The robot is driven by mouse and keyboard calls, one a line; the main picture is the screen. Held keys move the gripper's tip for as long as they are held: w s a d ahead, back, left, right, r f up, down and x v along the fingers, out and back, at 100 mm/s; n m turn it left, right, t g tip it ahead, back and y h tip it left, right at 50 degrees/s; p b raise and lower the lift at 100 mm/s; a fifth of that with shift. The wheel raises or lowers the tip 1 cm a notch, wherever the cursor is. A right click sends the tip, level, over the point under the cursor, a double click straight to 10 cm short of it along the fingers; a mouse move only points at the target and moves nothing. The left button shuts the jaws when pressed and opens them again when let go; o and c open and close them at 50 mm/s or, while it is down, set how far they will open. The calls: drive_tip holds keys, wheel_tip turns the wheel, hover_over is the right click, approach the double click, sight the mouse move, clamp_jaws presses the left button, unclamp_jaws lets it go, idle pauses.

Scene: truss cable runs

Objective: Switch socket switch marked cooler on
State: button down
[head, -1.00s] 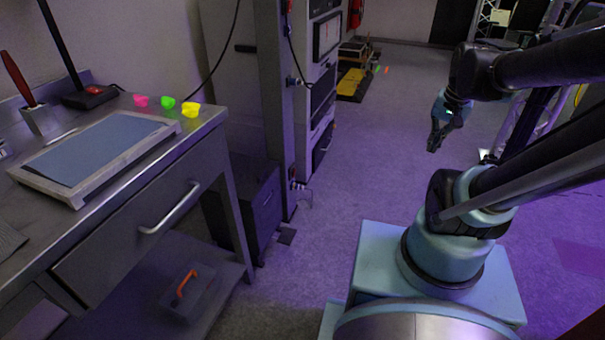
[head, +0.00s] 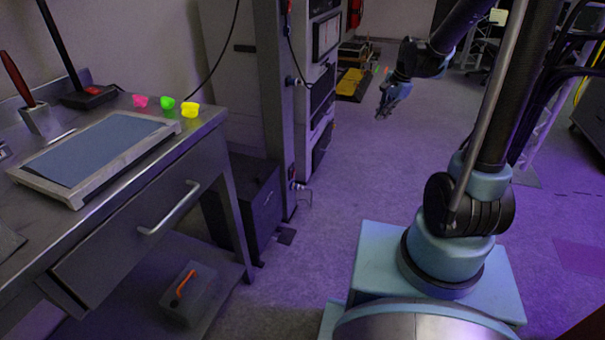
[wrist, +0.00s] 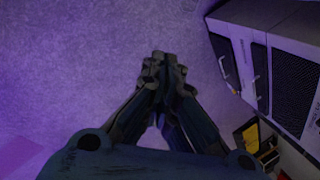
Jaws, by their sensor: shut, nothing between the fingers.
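My gripper (head: 383,114) is shut and empty, in the air over the open floor to the right of the equipment rack (head: 323,75). In the wrist view its fingers (wrist: 163,58) meet above bare floor. A grey post (head: 276,110) stands at the rack's near side and carries small fittings with plugs, an upper one (head: 293,80) and a lower one (head: 294,185). No marking reading cooler is legible, and I cannot tell which fitting, if any, is the cooler socket switch. My gripper is apart from the post and rack.
A metal workbench (head: 120,215) with a drawer stands at left, bearing a framed blue panel (head: 92,150) and small pink, green and yellow pieces. A dark box (head: 253,205) stands by the post. A yellow and black case (head: 352,82) lies beyond the rack. The middle floor is clear.

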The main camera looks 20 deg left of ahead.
sight(294, 174)
drive_tip(key=w+a+f+m+y, duration=0.1)
drive_tip(key=w+a+f+m, duration=0.1)
drive_tip(key=w+a+f, duration=0.4)
drive_tip(key=w+a+f+m, duration=0.3)
drive_tip(key=w+a+f, duration=0.1)
drive_tip(key=a+f, duration=0.4)
drive_tip(key=a+f+m, duration=0.2)
drive_tip(key=a+f, duration=0.3)
drive_tip(key=f, duration=0.5)
drive_tip(key=a+f+m+g+y, duration=0.1)
drive_tip(key=a+f+m, duration=0.1)
drive_tip(key=a+f, duration=0.4)
wheel_tip(294, 174, down, 4)
drive_tip(key=shift+a+r+g, duration=0.15)
drive_tip(key=shift+a+g, duration=0.05)
drive_tip(key=shift+g, duration=0.1)
drive_tip(key=a+f, duration=0.8)
drive_tip(key=shift+w+a, duration=0.15)
drive_tip(key=shift+w, duration=0.25)
